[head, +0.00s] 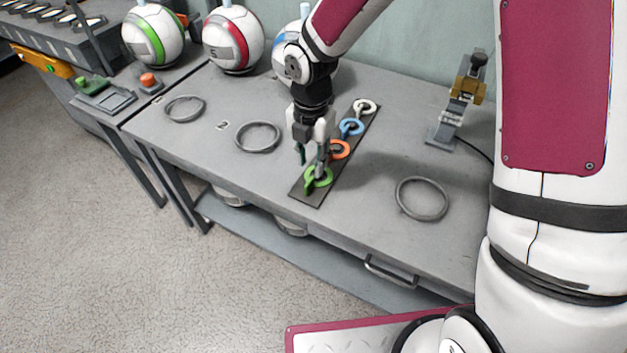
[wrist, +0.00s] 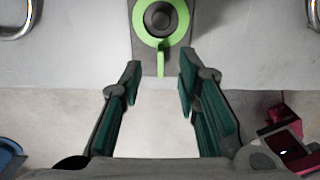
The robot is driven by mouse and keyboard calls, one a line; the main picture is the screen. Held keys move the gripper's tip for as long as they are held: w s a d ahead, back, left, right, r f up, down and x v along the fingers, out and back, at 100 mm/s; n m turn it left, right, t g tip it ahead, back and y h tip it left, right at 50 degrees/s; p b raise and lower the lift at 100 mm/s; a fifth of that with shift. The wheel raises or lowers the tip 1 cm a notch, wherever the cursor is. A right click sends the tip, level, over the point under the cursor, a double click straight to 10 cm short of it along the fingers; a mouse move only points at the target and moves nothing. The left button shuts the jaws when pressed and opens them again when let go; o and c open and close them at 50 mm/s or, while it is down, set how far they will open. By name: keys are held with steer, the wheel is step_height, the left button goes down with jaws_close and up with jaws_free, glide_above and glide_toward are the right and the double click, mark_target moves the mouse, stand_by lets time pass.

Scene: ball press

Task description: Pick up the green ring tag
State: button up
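The green ring tag (head: 318,178) lies at the near end of a dark strip (head: 310,193) on the grey table, around a grey peg. In the wrist view the green ring tag (wrist: 138,22) is at the top, with its narrow tab pointing toward my gripper. My gripper (head: 309,160) is just above and behind the near end of the strip in the head view. In the wrist view my gripper (wrist: 158,75) is open, its two green-padded fingers apart, with the tab's end between the fingertips. I cannot tell the exact height gap.
Orange (head: 341,149), blue (head: 351,127) and white (head: 365,106) ring tags lie farther along the strip. Grey hoops (head: 422,218) lie on the table. Balls (head: 233,58) stand at the back left. A clamp-like device (head: 460,95) stands at the back right.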

mark_target(312, 177)
steer(key=shift+f+b, duration=0.5)
steer(key=shift+f, duration=2.55)
jaws_close()
